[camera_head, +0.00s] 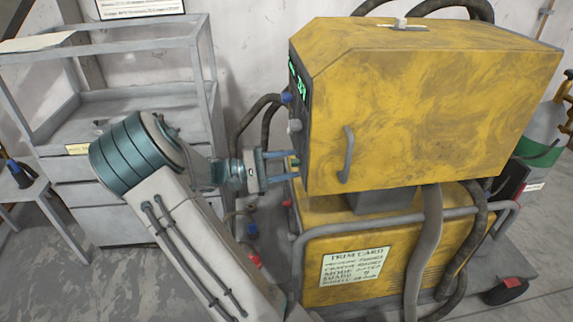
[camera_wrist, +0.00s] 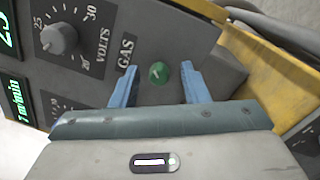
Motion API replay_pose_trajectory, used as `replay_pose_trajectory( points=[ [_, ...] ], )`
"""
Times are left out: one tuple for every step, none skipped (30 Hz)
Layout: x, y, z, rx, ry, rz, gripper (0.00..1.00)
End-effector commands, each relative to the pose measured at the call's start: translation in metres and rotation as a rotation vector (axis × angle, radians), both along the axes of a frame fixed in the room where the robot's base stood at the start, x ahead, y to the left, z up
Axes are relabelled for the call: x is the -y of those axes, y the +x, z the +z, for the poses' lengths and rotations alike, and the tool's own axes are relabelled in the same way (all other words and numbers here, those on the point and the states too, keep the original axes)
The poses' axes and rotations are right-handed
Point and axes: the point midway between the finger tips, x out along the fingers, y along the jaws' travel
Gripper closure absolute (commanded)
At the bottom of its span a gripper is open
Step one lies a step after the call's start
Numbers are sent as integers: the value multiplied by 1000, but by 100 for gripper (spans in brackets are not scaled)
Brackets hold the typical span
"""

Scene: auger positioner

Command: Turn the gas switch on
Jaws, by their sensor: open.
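The gas switch is a small round green knob (camera_wrist: 158,73) with a pale mark on it, beside the word GAS on the dark panel in the wrist view. My gripper (camera_wrist: 159,84) is open, with its two blue fingers on either side of the knob. Whether the fingers touch the panel or the knob cannot be told. In the head view my gripper (camera_head: 286,164) points right at the lower front panel of the yellow welding machine (camera_head: 425,105). The panel is seen nearly edge-on there.
A grey VOLTS dial (camera_wrist: 60,39) and green displays (camera_wrist: 14,102) lie left of the switch on the panel. Dark hoses (camera_head: 262,112) hang behind my gripper. A grey shelf unit (camera_head: 140,55) stands at left. A grey handle (camera_head: 347,155) is on the machine's side.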

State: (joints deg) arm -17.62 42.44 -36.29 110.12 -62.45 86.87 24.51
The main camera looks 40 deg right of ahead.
Motion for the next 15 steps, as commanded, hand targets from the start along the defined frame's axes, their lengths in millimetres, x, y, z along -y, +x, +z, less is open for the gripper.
replay_pose_trajectory(
  points=[
    [-1,1,0,0,0,1,59],
    [-3,2,0,0,0,1,59],
    [-6,4,-1,1,0,2,59],
    [-9,6,-1,0,-1,4,59],
    [-13,9,-2,1,0,5,59],
    [-19,13,-2,1,-2,5,59],
    [-24,16,-3,1,-2,5,59],
    [-29,19,-4,1,0,5,59],
    [-38,24,-4,0,-1,6,59],
    [-44,28,-5,1,-1,7,59],
    [-50,31,-6,1,0,6,59],
    [-58,37,-6,1,-1,6,59],
    [-64,40,-7,1,-1,7,59],
    [-70,43,-7,0,-1,6,59],
    [-77,48,-8,1,0,5,59]
  ],
)
